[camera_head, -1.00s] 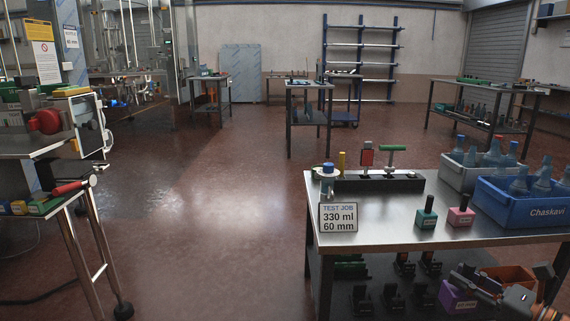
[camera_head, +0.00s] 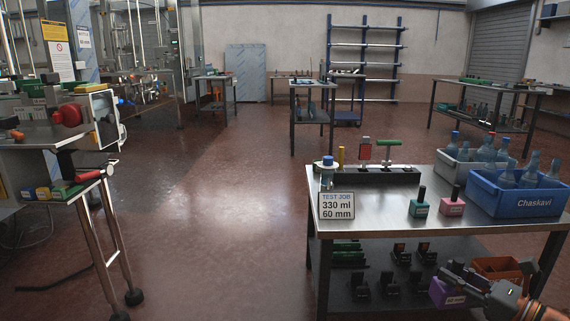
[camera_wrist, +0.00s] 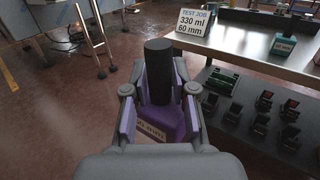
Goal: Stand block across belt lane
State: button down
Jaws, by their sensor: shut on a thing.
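My gripper (camera_wrist: 160,108) is shut on a purple block (camera_wrist: 170,125) with an upright black handle (camera_wrist: 158,72). In the head view the block (camera_head: 446,293) is at the lower right, in front of the near table, with my gripper (camera_head: 458,280) partly cut off by the frame. I cannot make out the belt lane for certain in either view.
The near steel table (camera_head: 385,215) carries a "330 ml 60 mm" sign (camera_head: 337,205), teal (camera_head: 419,207) and pink (camera_head: 452,206) blocks and a blue bottle crate (camera_head: 520,198). Black pieces sit on its lower shelf. A machine with a red knob (camera_head: 70,115) stands left. Open floor (camera_head: 220,240) lies between.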

jog(key=w+a+f+n+g+y, duration=0.2)
jog(key=w+a+f+y, duration=0.15)
jog(key=w+a, duration=0.65)
jog(key=w+a+f+n+g+y, duration=0.2)
jog(key=w+a+f+n+g, duration=0.15)
jog(key=w+a, duration=0.65)
notch_tip(320, 180, up, 26)
jog(key=s+a+p, duration=0.1)
jog(key=s+p, duration=0.1)
jog(key=p, duration=3.3)
jog(key=shift+s+a+r+m+t, duration=0.15)
jog(key=shift+m+t, duration=0.3)
jog(key=shift+h, duration=0.25)
